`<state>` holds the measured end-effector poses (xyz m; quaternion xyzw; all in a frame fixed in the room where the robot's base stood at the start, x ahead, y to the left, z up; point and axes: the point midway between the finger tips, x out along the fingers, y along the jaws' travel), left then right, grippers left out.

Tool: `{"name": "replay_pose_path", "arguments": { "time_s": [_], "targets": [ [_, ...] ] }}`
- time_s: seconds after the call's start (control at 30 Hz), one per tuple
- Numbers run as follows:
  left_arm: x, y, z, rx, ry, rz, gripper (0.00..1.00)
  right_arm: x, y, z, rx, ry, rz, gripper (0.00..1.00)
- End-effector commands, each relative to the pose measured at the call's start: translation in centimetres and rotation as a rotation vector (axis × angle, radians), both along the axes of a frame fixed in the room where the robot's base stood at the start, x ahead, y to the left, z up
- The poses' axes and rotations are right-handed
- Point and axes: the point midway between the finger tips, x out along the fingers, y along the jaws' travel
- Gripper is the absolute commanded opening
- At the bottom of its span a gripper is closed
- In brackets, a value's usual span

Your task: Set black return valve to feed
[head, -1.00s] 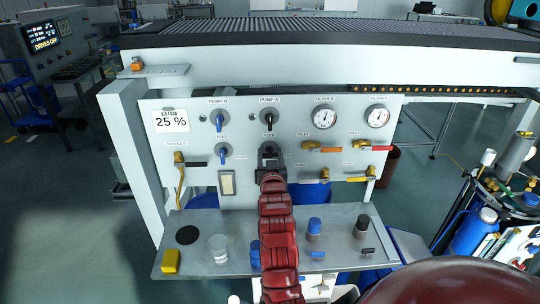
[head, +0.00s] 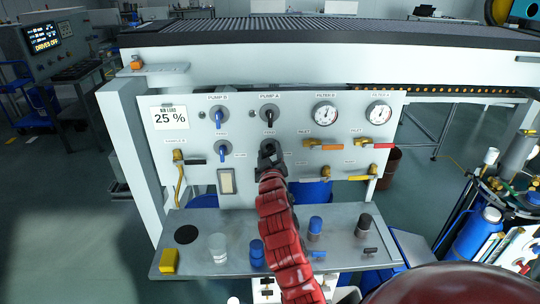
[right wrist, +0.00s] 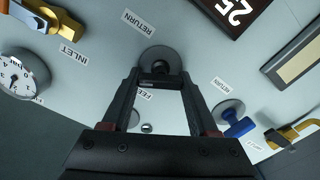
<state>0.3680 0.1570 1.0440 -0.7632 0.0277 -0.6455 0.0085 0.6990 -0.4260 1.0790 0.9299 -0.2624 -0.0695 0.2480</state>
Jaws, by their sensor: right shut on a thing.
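The black return valve is below the PUMP A valve on the panel and is mostly hidden behind my right gripper in the head view. In the right wrist view its round grey base (right wrist: 161,58) shows just beyond the fingertips. My right gripper (head: 268,150) is at this valve, with its fingers (right wrist: 158,80) on either side of the dark handle and shut on it. RETURN and FEED labels stand on opposite sides of the base; the handle's exact pointing is hard to tell. My left gripper is not in view.
The black PUMP A valve (head: 269,115) is just above. Blue valves (head: 221,117) (head: 223,152) are to the left. Gauges (head: 325,115) and coloured inlet levers (head: 322,144) are to the right. A shelf (head: 205,225) with a yellow block and several cylinders juts out below.

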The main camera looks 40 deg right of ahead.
Motion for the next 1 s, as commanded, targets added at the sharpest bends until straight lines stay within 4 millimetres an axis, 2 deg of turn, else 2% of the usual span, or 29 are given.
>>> {"name": "replay_pose_path", "arguments": {
  "time_s": [0.37,1.0],
  "targets": [
    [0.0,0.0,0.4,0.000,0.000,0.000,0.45,0.1,0.2,0.0,-0.307,0.190,0.000,0.04],
    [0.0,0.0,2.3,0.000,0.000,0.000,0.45,0.2,0.3,-0.1,-0.774,0.473,0.002,0.04]
  ]
}}
